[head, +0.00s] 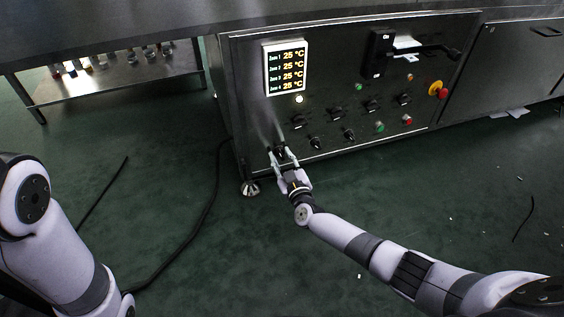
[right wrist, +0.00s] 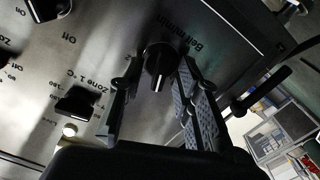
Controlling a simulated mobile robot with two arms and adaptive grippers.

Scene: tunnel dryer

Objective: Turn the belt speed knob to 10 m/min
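The belt speed knob (right wrist: 158,62) is black, with a white pointer line, and sits under the lettering "Belt m/min" in the right wrist view. Its pointer line points down in that picture; its scale marks cannot be read. In the head view the knob is at the panel's lower left, largely hidden by my right gripper (head: 283,158). In the right wrist view my right gripper (right wrist: 157,80) is open, with one finger on each side of the knob. A gap shows beside the knob; contact cannot be told. My left gripper is out of view; only its arm shows at the left.
The control panel (head: 335,110) carries a lit display (head: 286,67) reading 25 °C for each zone. Several other black knobs, including the zone 1 knob (right wrist: 76,101), are nearby. A red emergency button (head: 443,94) is at the right. A cable (head: 190,238) lies on the floor.

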